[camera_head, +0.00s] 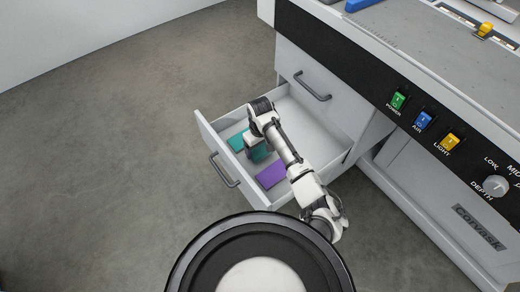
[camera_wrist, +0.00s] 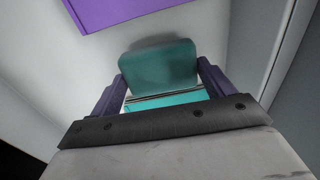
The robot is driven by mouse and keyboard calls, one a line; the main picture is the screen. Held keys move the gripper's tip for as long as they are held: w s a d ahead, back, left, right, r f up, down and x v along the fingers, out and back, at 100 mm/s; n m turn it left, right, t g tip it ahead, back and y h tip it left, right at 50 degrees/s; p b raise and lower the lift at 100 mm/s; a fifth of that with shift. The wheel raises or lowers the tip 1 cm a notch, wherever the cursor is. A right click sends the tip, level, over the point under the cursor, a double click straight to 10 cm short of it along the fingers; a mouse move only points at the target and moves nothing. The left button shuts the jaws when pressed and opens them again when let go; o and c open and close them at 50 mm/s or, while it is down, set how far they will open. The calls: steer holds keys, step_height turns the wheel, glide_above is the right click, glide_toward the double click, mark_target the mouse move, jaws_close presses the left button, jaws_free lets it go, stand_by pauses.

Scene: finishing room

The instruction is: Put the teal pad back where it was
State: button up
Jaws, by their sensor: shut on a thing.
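My gripper (camera_head: 252,149) is down inside the open drawer (camera_head: 333,143). In the wrist view its two purple fingers (camera_wrist: 160,84) are shut on a teal pad (camera_wrist: 158,64), one at each side. A brighter flat teal piece (camera_wrist: 165,100) shows behind the held pad, between the fingers. In the head view, teal shows on both sides of my gripper: a darker part (camera_head: 261,153) to the right and a lighter part (camera_head: 236,141) to the left. I cannot tell whether the held pad touches the drawer floor.
A purple pad (camera_head: 271,175) lies in the drawer near the gripper. The back of the drawer floor is bare. A closed drawer with a grey handle (camera_head: 313,88) is above. The machine's panel has green, blue and yellow switches (camera_head: 424,121) and a knob (camera_head: 495,186).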

mark_target(260, 149)
steer(key=shift+f, duration=0.9)
steer(key=shift+f, duration=0.15)
steer(key=o, duration=0.9)
step_height(260, 149, up, 12)
steer(key=shift+r+p, duration=0.2)
steer(key=shift+p, duration=0.1)
